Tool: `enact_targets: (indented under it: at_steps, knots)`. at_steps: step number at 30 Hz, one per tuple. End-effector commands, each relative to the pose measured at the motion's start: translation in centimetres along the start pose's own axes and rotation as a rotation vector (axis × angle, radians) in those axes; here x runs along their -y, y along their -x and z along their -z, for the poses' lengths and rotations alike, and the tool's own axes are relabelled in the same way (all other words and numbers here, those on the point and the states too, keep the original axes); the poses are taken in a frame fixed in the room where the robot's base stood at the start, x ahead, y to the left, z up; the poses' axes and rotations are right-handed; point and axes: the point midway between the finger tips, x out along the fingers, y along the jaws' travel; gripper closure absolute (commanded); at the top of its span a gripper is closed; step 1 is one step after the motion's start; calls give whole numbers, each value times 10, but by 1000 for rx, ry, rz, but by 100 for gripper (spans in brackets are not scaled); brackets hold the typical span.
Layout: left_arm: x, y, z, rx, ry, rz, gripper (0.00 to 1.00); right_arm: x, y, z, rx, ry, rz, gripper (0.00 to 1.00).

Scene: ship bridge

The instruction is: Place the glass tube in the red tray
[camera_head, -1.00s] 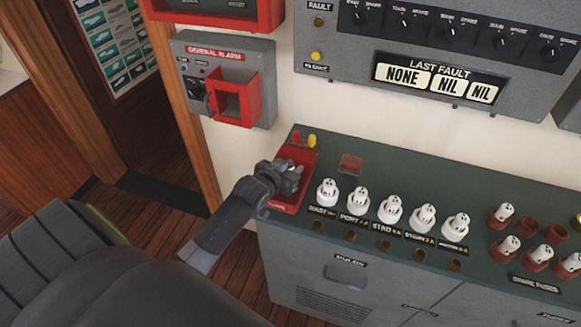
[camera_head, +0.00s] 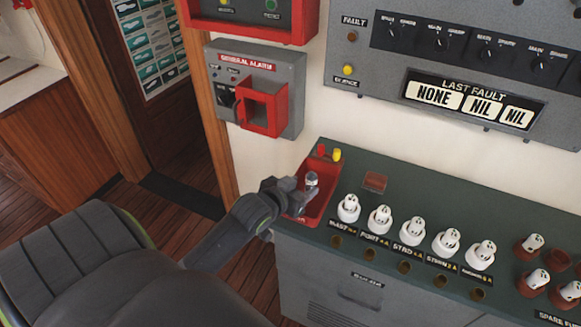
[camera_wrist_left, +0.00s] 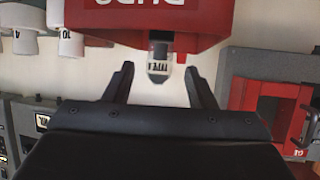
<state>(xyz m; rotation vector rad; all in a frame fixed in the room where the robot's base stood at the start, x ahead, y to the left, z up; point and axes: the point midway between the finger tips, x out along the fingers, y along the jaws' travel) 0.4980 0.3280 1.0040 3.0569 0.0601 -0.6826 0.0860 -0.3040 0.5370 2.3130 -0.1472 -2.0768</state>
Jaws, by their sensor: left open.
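The red tray (camera_head: 322,199) sits at the left end of the green console top. The glass tube (camera_head: 312,179), a small clear tube with a dark cap end and printed label, stands roughly upright at the tray. In the left wrist view, which is upside down, the tube (camera_wrist_left: 158,68) shows against the red tray (camera_wrist_left: 205,22), between the fingertips with a gap on each side. My left gripper (camera_head: 302,188) is open at the tray's left side, beside the tube; its spread fingers (camera_wrist_left: 160,76) show in the wrist view. The tube's lower end is partly hidden. My right gripper is not in view.
A red and a yellow piece (camera_head: 336,154) stand at the tray's back end. A row of white fuses (camera_head: 380,219) stands to the right, with red-brown spare fuse holders (camera_head: 533,283) beyond. The general alarm box (camera_head: 257,92) is on the wall above. A chair (camera_head: 70,262) stands at left.

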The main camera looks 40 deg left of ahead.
Motion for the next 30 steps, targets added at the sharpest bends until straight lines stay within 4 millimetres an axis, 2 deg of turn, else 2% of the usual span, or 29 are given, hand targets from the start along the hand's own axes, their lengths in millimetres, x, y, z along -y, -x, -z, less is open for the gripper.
enact_targets:
  at_steps: [6,12,30]
  knots:
    - [0,33,-1,-1,-2,0,49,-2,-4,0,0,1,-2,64]
    - [0,48,0,-1,-1,0,49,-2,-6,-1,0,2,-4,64]
    - [0,50,0,0,0,0,49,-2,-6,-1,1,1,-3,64]
